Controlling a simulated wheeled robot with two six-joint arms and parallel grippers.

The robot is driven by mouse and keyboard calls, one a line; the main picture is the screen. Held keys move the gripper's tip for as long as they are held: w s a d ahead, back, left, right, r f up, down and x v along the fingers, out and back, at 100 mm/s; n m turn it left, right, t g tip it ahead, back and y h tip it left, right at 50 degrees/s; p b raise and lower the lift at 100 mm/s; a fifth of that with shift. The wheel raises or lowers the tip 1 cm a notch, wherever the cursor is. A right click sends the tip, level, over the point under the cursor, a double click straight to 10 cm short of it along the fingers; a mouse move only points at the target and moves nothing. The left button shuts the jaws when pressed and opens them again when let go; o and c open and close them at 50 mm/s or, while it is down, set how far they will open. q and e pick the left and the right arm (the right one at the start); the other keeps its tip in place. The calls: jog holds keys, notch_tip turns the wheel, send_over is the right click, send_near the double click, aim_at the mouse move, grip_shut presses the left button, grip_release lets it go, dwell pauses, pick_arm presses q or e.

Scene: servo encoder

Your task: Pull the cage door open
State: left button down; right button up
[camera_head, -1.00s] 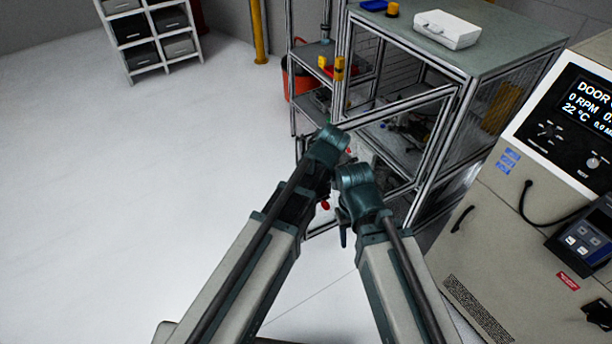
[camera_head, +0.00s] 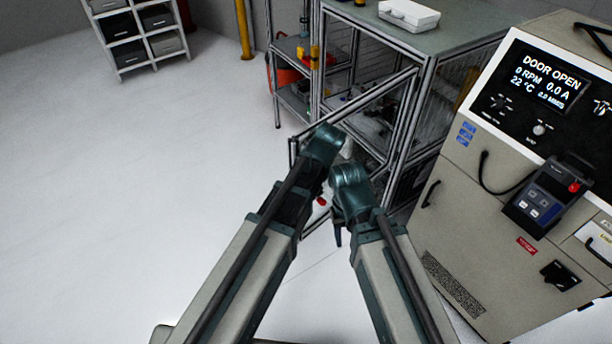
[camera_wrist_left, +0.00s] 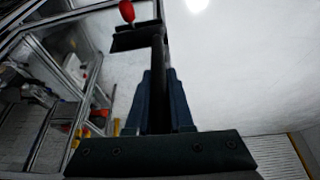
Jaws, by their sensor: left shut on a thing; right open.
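The cage door (camera_head: 372,97) is a metal-profile frame standing swung out from the front of the cage (camera_head: 402,120). My left gripper is at the door's free side; its fingertips are hidden behind my wrist in the head view. In the left wrist view my left gripper (camera_wrist_left: 156,98) is shut on a dark upright bar, which looks like the door's handle. A black bracket with a red knob (camera_wrist_left: 127,12) is just beyond it. My right gripper (camera_head: 338,236) is open, pointing down beside the left one, and looks empty.
A grey machine (camera_head: 480,215) with a display reading DOOR OPEN stands close on the right. A white case (camera_head: 408,15) lies on the cage top. A shelf cart (camera_head: 292,100) stands left of the cage. The white floor (camera_head: 150,180) on the left is clear.

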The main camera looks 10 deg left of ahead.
pick_arm(q)
jog(key=shift+s+a, duration=0.15)
jog(key=shift+s, duration=0.1)
jog(key=c, duration=0.8)
grip_release()
jog(key=shift+a, duration=0.1)
pick_arm(e)
jog(key=shift+a, duration=0.1)
pick_arm(q)
jog(key=shift+w, duration=0.1)
jog(key=shift+r, duration=0.15)
pick_arm(e)
jog(key=shift+r, duration=0.15)
